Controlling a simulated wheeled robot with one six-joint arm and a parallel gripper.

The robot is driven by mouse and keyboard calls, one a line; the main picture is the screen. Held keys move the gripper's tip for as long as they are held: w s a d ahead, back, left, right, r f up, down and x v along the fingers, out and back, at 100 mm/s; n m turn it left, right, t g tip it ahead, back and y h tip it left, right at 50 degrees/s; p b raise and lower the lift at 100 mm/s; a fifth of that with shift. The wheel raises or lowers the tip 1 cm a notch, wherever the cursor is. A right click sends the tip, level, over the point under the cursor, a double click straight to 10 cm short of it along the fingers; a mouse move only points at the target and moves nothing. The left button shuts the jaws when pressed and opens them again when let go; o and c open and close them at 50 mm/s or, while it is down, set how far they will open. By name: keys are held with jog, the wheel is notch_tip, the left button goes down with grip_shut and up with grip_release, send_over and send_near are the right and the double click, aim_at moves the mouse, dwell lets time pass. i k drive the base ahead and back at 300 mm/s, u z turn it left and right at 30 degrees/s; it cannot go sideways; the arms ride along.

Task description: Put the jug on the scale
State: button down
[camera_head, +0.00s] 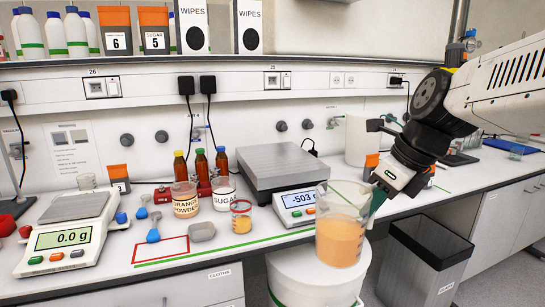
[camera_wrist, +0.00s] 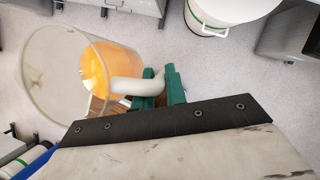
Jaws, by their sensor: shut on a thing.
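The jug (camera_head: 340,238) is a clear beaker-like vessel with orange juice in its lower part. My gripper (camera_head: 378,192) is shut on its handle and holds it in the air in front of the bench edge, above a white bucket. In the wrist view the jug (camera_wrist: 95,75) is at the upper left, and the green fingers of my gripper (camera_wrist: 160,88) close around its pale handle. The large scale has a grey plate (camera_head: 284,168) that is bare and a display (camera_head: 298,200) reading -503 g. A smaller scale (camera_head: 68,235) at the left reads 0.0 g.
The orange powder jar (camera_head: 185,200), the sugar jar (camera_head: 224,195) and a small juice beaker (camera_head: 241,216) stand left of the large scale. Brown bottles (camera_head: 201,166) stand behind them. The white bucket (camera_head: 315,282) and a dark bin (camera_head: 428,255) stand below the bench edge.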

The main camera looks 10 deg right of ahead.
aim_at(290, 161)
jog(key=i, duration=1.45)
